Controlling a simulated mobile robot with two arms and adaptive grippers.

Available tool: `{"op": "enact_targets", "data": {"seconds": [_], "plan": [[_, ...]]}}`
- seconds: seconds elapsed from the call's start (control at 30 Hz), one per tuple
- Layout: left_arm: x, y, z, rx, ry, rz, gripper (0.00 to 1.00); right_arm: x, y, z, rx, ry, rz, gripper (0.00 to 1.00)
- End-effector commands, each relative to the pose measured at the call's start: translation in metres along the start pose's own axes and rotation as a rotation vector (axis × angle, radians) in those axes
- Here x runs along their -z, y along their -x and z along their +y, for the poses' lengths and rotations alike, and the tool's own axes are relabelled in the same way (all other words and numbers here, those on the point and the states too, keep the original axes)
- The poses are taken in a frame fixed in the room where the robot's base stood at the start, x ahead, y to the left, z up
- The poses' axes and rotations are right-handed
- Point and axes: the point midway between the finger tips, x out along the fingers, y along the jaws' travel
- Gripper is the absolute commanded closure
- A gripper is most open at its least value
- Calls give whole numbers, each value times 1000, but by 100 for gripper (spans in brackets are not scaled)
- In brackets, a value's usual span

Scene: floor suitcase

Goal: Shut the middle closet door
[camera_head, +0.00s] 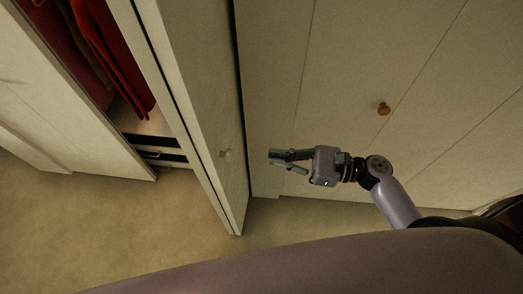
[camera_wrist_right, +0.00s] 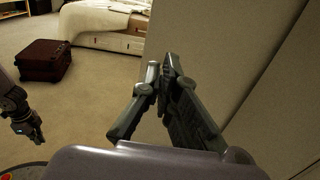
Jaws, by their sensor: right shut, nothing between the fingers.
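The middle closet door (camera_head: 195,75) is a pale panel standing ajar, swung out from the closet front, with a small knob (camera_head: 226,154) on its face. The opening lies to its left in the head view. My right gripper (camera_head: 272,158) is just right of the door in the head view, its fingers pointing toward the door. It is shut and empty; whether it touches the door I cannot tell. The right wrist view shows its fingers (camera_wrist_right: 165,78) with tips together. What seems to be my left gripper (camera_wrist_right: 32,132) shows at that view's left edge; its jaws are unclear.
Red clothes (camera_head: 108,50) hang inside the closet above dark-fronted drawers (camera_head: 155,153). Another closet panel with an orange-brown knob (camera_head: 383,108) is at right. The right wrist view shows a dark red suitcase (camera_wrist_right: 45,60) on the carpet and a bed (camera_wrist_right: 110,20). Carpet near the door is clear.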

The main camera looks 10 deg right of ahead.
Motion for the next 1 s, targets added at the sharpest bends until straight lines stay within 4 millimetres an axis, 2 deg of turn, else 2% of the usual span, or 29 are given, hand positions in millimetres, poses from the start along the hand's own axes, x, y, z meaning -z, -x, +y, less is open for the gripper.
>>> {"op": "enact_targets", "data": {"seconds": [0.3, 0.5, 0.7, 1.0], "plan": [[3, 26, -2, 2, 1, 1, 100, -5, -68, -1, 2, 3, -3, 100], [4, 39, -2, 2, 1, 1, 100, -3, -103, -1, 2, 1, 0, 100], [5, 44, -2, 2, 1, 2, 100, -1, -122, -1, 3, 4, 2, 100], [5, 44, -2, 1, -1, 2, 100, 1, -125, -1, 3, 4, 3, 100]]}}
